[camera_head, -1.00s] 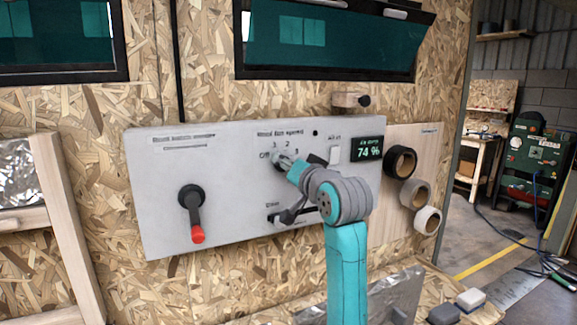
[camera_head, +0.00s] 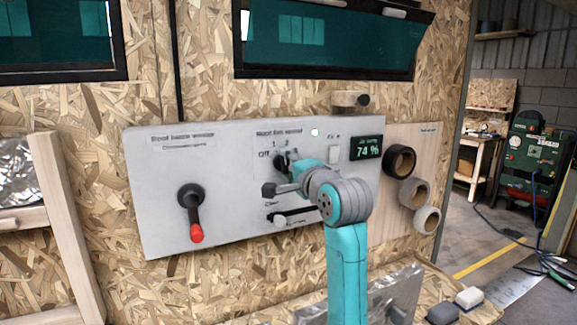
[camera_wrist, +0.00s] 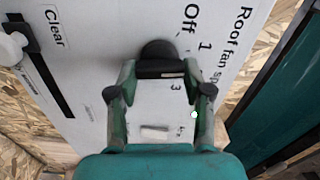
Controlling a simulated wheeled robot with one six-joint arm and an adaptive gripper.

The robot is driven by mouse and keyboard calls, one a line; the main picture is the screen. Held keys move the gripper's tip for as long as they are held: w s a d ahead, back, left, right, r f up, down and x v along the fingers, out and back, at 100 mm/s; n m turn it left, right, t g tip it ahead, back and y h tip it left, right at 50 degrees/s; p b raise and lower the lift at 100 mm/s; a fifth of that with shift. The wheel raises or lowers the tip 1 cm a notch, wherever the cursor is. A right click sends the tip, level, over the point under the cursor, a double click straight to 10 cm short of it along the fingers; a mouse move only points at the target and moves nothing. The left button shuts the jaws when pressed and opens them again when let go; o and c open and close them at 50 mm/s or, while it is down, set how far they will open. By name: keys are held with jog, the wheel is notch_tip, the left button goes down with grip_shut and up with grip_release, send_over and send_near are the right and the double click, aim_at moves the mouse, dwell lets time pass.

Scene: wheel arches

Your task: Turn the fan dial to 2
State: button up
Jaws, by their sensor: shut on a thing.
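The fan dial (camera_head: 279,162) is a dark round knob on the grey-white panel (camera_head: 225,215), under the roof fan label. In the head view the marks Off, 1 and 2 show around it. My gripper (camera_head: 289,161) is at the dial, shut on it, and covers its right side. In the wrist view the dial (camera_wrist: 158,50) sits between the fingertips of my gripper (camera_wrist: 160,69). Off, 1 and 3 are readable there; the 2 is not visible. Which mark the dial points to is hard to tell. A small round light (camera_head: 315,132) above right of the dial is white.
A slider (camera_head: 280,222) lies just below my gripper. A red-tipped lever (camera_head: 195,232) hangs at the panel's left. A white switch (camera_head: 334,154) and a display (camera_head: 367,147) reading 74 % are to the right. Rolls of tape (camera_head: 401,158) hang beside the panel.

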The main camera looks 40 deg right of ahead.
jog(key=m, duration=0.5)
jog(key=shift+f, duration=0.2)
dwell(0.4)
jog(key=o, duration=1.2)
jog(key=shift+c, duration=0.2)
jog(key=shift+s, duration=0.1)
jog(key=v, duration=1.2)
